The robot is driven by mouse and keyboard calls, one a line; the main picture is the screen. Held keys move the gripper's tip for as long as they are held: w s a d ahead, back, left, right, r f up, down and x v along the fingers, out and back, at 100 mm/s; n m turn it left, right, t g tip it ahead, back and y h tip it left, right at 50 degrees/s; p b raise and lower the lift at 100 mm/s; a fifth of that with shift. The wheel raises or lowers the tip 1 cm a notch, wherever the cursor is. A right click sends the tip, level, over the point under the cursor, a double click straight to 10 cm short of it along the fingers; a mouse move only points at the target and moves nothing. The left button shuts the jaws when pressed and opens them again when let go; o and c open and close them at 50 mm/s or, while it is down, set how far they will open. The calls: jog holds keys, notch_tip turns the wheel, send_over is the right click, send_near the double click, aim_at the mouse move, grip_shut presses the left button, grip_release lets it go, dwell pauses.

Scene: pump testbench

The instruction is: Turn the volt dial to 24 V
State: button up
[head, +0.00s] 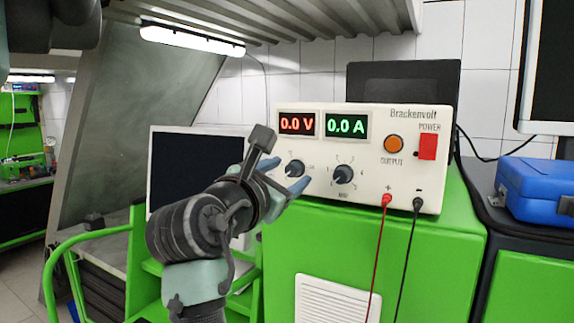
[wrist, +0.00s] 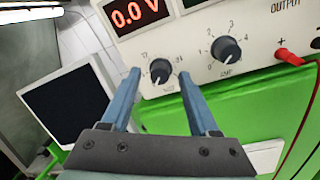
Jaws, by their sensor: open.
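The volt dial (head: 295,168) is a dark round knob on the lower left of the cream power supply (head: 447,190). The red display (head: 297,123) above it reads 0.0 V. My gripper (head: 284,179) is in front of the panel at this dial, its blue fingers apart. In the wrist view the volt dial (wrist: 160,70) appears between and just beyond the tips of my gripper (wrist: 158,74). The fingers look clear of the knob; the exact depth gap is hard to tell. Part of the dial's scale is hidden by the fingers in the head view.
The amp dial (head: 343,174) sits close to the right of the volt dial. Red (head: 386,200) and black (head: 418,204) plugs with hanging cables are at the lower right. The orange output button (head: 393,144) and red power switch (head: 427,147) are above. A dark monitor (wrist: 66,102) stands left.

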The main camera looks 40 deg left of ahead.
jog(key=shift+w, duration=0.15)
jog(key=shift+c, duration=0.3)
grip_shut()
